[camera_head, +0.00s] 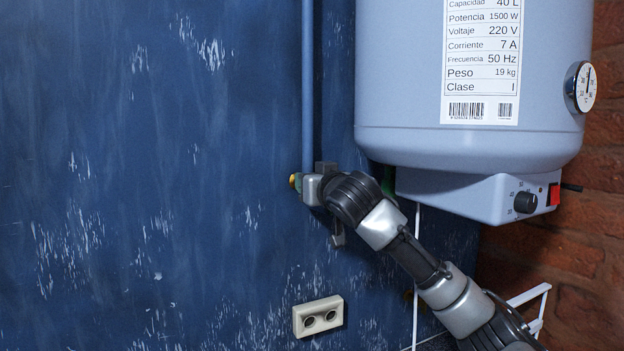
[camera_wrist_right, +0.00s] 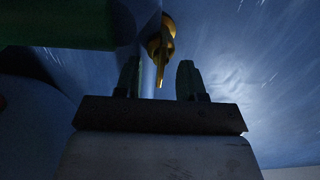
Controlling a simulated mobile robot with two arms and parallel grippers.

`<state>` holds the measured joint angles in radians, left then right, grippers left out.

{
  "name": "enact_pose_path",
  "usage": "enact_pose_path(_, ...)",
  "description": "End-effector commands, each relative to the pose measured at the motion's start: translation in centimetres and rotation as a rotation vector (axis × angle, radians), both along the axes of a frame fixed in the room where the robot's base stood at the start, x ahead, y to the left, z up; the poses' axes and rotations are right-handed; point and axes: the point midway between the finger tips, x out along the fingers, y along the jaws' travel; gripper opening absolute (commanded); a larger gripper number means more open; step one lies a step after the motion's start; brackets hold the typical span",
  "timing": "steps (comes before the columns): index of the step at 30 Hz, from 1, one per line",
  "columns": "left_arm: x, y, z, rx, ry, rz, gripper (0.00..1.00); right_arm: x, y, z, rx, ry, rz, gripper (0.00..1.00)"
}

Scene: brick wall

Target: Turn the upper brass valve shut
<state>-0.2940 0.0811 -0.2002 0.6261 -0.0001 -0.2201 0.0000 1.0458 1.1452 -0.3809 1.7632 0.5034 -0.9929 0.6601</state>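A brass valve (camera_head: 295,182) shows as a small piece at the foot of the vertical blue pipe, mostly hidden behind my right gripper (camera_head: 316,186). In the right wrist view the brass valve (camera_wrist_right: 161,40) hangs ahead, and its narrow handle (camera_wrist_right: 160,70) points down between the two fingers of my right gripper (camera_wrist_right: 159,80). The fingers are apart, with a visible gap on both sides of the handle; I see no contact. My left gripper is in neither view.
A light blue pipe (camera_head: 308,80) runs down the worn blue wall. The water heater (camera_head: 470,150) hangs to the right, above my right arm. A white socket (camera_head: 318,318) is below. A dark green cylinder (camera_wrist_right: 55,28) crosses the wrist view's upper left. The wall's left side is clear.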

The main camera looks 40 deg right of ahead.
Motion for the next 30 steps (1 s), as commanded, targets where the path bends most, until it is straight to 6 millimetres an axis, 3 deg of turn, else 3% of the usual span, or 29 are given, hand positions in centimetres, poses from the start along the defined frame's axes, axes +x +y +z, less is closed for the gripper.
enact_pose_path(4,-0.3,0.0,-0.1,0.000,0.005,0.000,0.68,0.0,0.0,0.0,0.000,0.000,0.000,0.36)
enact_pose_path(11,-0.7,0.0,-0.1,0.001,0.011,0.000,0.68,0.0,0.0,0.0,0.000,0.001,0.000,0.01)
enact_pose_path(22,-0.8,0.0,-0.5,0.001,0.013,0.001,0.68,-0.1,0.0,-0.2,0.042,-0.012,0.000,0.00)
enact_pose_path(30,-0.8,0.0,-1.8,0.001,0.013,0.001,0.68,-0.1,-0.2,-0.3,0.204,-0.065,0.002,0.00)
